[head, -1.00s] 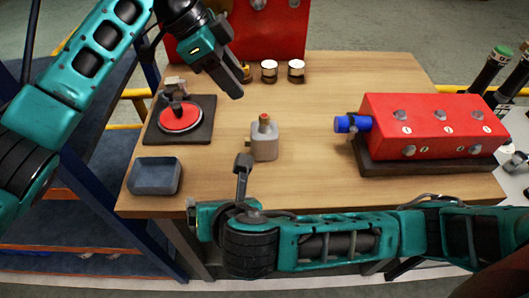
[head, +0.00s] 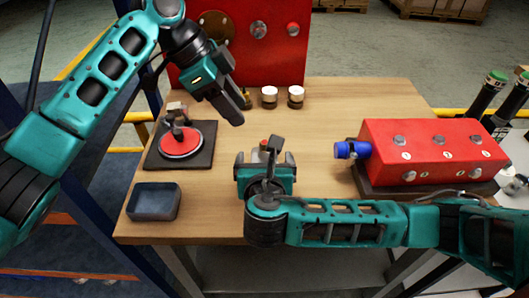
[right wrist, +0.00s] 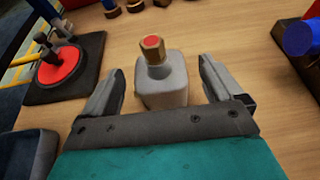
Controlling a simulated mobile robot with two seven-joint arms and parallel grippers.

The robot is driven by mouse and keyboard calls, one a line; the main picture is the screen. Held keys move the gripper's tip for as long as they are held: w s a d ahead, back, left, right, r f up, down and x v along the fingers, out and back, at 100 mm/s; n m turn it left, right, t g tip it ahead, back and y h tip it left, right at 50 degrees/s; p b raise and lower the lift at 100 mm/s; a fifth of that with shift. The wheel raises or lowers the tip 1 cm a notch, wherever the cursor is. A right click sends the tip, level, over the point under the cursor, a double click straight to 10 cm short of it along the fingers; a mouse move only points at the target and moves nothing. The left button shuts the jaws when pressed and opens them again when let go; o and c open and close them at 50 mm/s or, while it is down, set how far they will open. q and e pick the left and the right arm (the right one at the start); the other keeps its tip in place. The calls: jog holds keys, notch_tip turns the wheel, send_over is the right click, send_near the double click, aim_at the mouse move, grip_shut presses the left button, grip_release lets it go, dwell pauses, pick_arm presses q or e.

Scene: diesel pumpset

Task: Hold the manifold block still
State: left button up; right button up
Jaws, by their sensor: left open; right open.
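The manifold block (right wrist: 163,88) is a light grey block standing upright on the table. A brass hex fitting (right wrist: 153,50) with a red top sits on it. My right gripper (right wrist: 160,72) is open, with one finger on each side of the block and visible gaps to both. In the head view my right gripper (head: 264,162) hides most of the block; only the fitting's red top (head: 264,144) shows clearly. My left gripper (head: 236,108) is open and empty, above the table at the back left, apart from the block.
A dark plate with a red disc (head: 181,143) lies at the left, with a blue-grey tray (head: 153,201) in front. A red engine-like block (head: 432,150) with a blue cylinder (head: 350,150) stands right. White-topped fittings (head: 269,97) and a red panel (head: 270,50) are at the back.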

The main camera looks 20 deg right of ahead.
aim_at(264, 159)
jog(key=shift+x, duration=2.2)
jog(key=shift+c, duration=0.7)
jog(key=c, duration=1.3)
